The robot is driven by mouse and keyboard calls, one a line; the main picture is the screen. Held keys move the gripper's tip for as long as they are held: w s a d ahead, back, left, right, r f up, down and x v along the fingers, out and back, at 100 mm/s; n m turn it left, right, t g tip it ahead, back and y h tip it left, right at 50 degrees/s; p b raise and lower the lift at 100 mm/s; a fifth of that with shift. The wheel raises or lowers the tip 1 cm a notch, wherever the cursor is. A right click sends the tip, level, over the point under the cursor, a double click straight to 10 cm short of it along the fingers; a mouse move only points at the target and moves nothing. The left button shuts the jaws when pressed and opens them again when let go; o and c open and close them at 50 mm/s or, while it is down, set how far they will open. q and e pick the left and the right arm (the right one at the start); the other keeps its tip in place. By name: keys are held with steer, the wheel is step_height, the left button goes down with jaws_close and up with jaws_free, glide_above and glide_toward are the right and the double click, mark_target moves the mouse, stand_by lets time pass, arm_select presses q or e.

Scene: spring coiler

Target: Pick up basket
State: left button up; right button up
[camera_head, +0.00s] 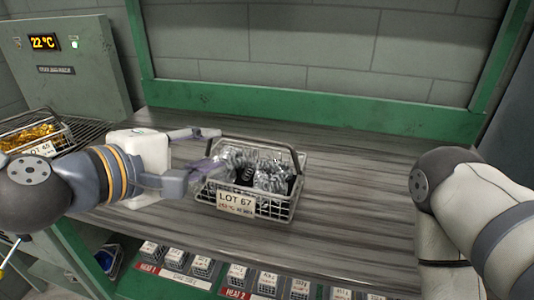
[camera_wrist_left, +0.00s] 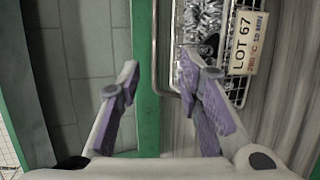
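The wire basket (camera_head: 278,207) stands upright on the grey streaked bench top. It holds shiny coiled springs (camera_head: 262,172) and dark pieces, and a LOT 67 tag (camera_head: 235,202) hangs on its front. My left gripper (camera_head: 212,150) is at the basket's left side, fingers apart. In the left wrist view, my left gripper (camera_wrist_left: 160,70) is open, and a bar of the basket (camera_wrist_left: 155,60) shows between its fingertips. The right finger overlaps the basket's edge; I cannot tell whether it touches. My right arm shows at the right, but its gripper is out of view.
Another basket (camera_head: 62,133) with gold-coloured contents and a LOT tag stands on a rack at the left. A grey control box (camera_head: 60,85) reads 22 °C. Green frame posts edge the bench. Several small labelled blocks (camera_head: 238,273) line the front. The bench right of the basket is clear.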

mark_target(248, 137)
arm_select(q)
steer(key=x, duration=0.4)
steer(key=b+x, duration=0.1)
steer(key=x, duration=0.6)
steer(key=shift+w+d+r+b, duration=0.15)
steer(key=shift+d+r+b, duration=0.05)
steer(key=shift+d+b, duration=0.25)
steer(key=shift+r, duration=0.1)
arm_select(e)
steer(key=s+f, duration=0.2)
steer(key=s, duration=0.1)
steer(key=shift+f+g, duration=0.2)
steer(key=shift+g, duration=0.2)
arm_select(q)
jaws_close()
steer(key=shift+r, duration=0.1)
